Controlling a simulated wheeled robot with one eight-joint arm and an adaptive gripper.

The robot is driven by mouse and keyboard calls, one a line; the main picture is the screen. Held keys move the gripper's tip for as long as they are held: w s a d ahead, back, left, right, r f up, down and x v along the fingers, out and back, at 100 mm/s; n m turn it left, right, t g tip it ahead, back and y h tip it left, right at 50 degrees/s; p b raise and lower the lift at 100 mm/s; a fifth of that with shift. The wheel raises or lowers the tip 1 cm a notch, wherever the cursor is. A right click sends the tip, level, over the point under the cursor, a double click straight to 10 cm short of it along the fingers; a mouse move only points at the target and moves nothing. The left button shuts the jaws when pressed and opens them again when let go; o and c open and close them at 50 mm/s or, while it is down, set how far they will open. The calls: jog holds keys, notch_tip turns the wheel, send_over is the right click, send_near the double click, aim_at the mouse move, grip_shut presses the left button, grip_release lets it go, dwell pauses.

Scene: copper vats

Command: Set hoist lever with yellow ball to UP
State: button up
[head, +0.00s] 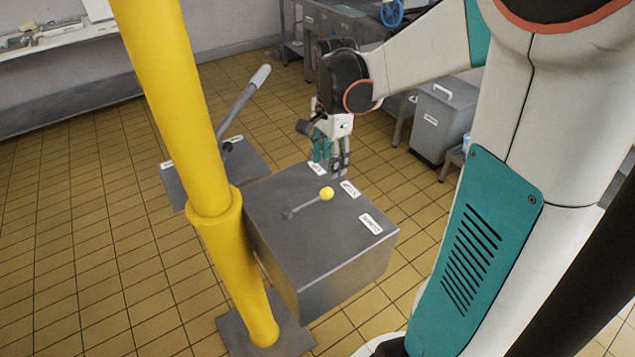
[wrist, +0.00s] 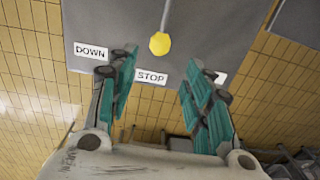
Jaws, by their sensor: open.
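The hoist lever is a thin grey rod (head: 304,207) with a yellow ball (head: 327,193), on top of a grey metal box (head: 310,250). The ball points towards the middle label, STOP (wrist: 151,77). The DOWN label (wrist: 90,51) is at left in the wrist view. A third label (wrist: 221,77) is mostly hidden behind the right finger there; I cannot read it. My gripper (head: 330,168) is open and empty at the box's far edge, beside the third label. In the wrist view, the ball (wrist: 160,43) shows beyond the fingertips, in line with the gap, apart from both fingers.
A thick yellow post (head: 195,150) stands left of the box, close to the camera. Behind it, a larger grey-handled lever (head: 243,103) rises from a floor plate. A grey bin (head: 440,120) stands on the right. Tiled floor is clear at far left.

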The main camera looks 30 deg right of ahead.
aim_at(328, 189)
notch_tip(328, 189, down, 11)
jog(key=b, duration=0.3)
jog(key=shift+w+r, duration=0.1)
jog(key=shift+r, duration=0.1)
jog(key=shift+c, duration=0.2)
grip_shut()
